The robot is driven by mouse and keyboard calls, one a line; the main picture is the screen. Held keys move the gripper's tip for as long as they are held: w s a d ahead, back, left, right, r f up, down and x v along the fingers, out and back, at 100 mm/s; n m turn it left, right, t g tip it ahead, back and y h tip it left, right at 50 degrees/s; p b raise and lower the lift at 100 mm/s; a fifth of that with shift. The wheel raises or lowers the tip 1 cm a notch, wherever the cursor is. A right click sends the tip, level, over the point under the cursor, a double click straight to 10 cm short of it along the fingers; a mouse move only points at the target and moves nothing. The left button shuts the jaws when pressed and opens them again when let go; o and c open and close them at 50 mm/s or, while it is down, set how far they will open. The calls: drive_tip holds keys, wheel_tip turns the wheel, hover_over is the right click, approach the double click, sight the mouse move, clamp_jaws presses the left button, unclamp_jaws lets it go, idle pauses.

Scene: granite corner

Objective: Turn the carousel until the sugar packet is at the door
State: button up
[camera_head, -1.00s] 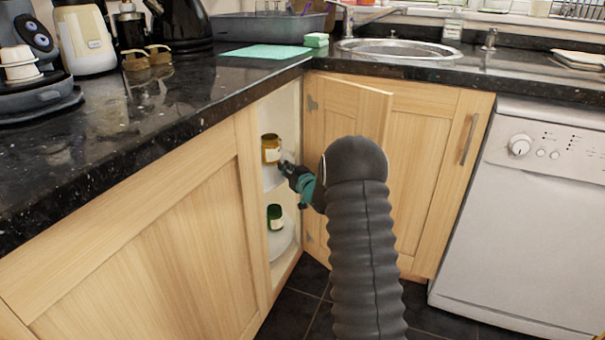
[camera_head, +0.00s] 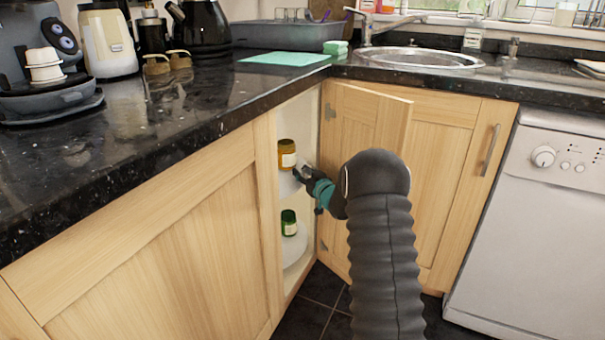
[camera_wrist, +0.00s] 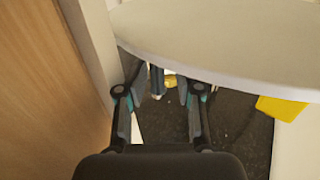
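The carousel shows inside the open corner cupboard as an upper white shelf (camera_head: 286,184) and a lower white shelf (camera_head: 296,250). In the wrist view the pale rim of a shelf (camera_wrist: 230,50) crosses the top. A brown jar with a pale label (camera_head: 287,153) stands on the upper shelf, and a green jar (camera_head: 289,223) stands on the lower one. My gripper (camera_head: 303,174) is at the upper shelf's edge, right of the brown jar. In the wrist view its fingers (camera_wrist: 166,92) are apart, with nothing clearly held. I cannot identify the sugar packet.
The hinged cupboard door (camera_head: 368,130) stands open right of the opening, close to my arm. The cupboard's left side panel (camera_wrist: 45,80) is near my gripper. A yellow object (camera_wrist: 282,107) shows below the rim. The granite worktop (camera_head: 180,115) overhangs the opening.

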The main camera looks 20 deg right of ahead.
drive_tip(key=shift+s+d, duration=0.15)
drive_tip(key=shift+d, duration=0.05)
drive_tip(key=v, duration=0.7)
drive_tip(key=shift+s, duration=0.4)
drive_tip(key=shift+a+r, duration=0.1)
drive_tip(key=shift+a, duration=0.05)
drive_tip(key=s+a+r+m+g+h+p, duration=0.1)
drive_tip(key=s+a+r+g+h, duration=0.15)
drive_tip(key=s+r, duration=0.5)
drive_tip(key=s+a+r+m+g+h, duration=0.2)
drive_tip(key=s+r+g+h, duration=0.1)
drive_tip(key=s+r, duration=0.45)
drive_tip(key=s+a+f+g, duration=0.1)
drive_tip(key=s+a+g, duration=0.2)
drive_tip(key=s, duration=1.3)
drive_tip(key=s+a+f+g+y+p, duration=0.1)
drive_tip(key=s+a, duration=0.6)
drive_tip(key=s, duration=1)
drive_tip(key=shift+a+f+g, duration=0.2)
drive_tip(key=shift+f+g, duration=0.3)
drive_tip(key=shift+g, duration=0.75)
